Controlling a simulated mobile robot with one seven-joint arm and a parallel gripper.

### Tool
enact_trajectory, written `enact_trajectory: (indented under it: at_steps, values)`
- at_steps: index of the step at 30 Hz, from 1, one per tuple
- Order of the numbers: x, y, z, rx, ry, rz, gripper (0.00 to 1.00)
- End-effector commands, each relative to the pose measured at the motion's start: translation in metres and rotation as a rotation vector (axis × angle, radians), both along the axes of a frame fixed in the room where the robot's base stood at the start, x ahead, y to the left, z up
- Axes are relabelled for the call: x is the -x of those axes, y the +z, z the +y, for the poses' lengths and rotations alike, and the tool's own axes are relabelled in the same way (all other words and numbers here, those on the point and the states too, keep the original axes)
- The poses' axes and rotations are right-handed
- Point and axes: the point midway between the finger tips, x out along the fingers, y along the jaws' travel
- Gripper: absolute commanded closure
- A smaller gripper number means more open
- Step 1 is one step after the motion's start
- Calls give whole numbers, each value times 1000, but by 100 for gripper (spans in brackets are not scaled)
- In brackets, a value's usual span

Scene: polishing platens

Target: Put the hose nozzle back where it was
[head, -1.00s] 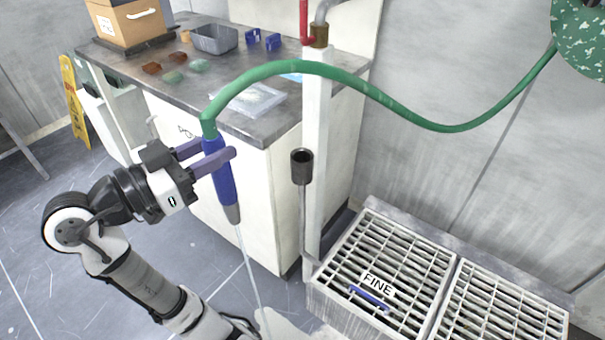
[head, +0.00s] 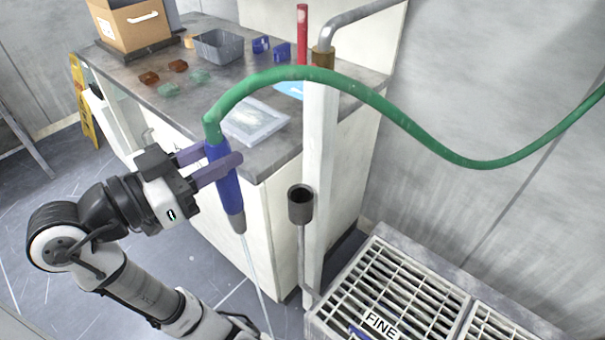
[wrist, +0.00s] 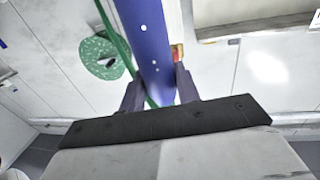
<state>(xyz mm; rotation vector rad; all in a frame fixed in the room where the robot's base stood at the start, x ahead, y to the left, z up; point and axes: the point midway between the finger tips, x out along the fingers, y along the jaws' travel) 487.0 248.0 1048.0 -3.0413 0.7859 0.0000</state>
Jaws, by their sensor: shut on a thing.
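My gripper (head: 213,163) is shut on the blue hose nozzle (head: 228,190), which hangs nearly upright with its grey tip down. A thin pale stream of water runs from the tip toward the floor. The nozzle also fills the top middle of the wrist view (wrist: 148,45), between the two fingers. The green hose (head: 400,112) leaves the nozzle's top and loops to the right. A dark open cup on a thin rod (head: 301,205), which looks like a nozzle holder, stands to the right of the nozzle, beside the white post. The nozzle is apart from it.
A grey-topped bench (head: 215,115) behind holds a box (head: 130,28), a grey bin (head: 218,46), small coloured pieces and a clear tray (head: 255,120). The white post (head: 320,150) rises right of the nozzle. A grated basin (head: 400,290) labelled FINE is at lower right.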

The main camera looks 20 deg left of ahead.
Motion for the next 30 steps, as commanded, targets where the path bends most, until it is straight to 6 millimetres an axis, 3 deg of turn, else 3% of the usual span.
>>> enact_trajectory:
  at_steps: [12,20,30]
  values:
    - [-107,3,-40,1,-6,2,100]
    - [-161,3,-60,1,-5,0,100]
    - [-161,-57,-59,3,1,2,100]
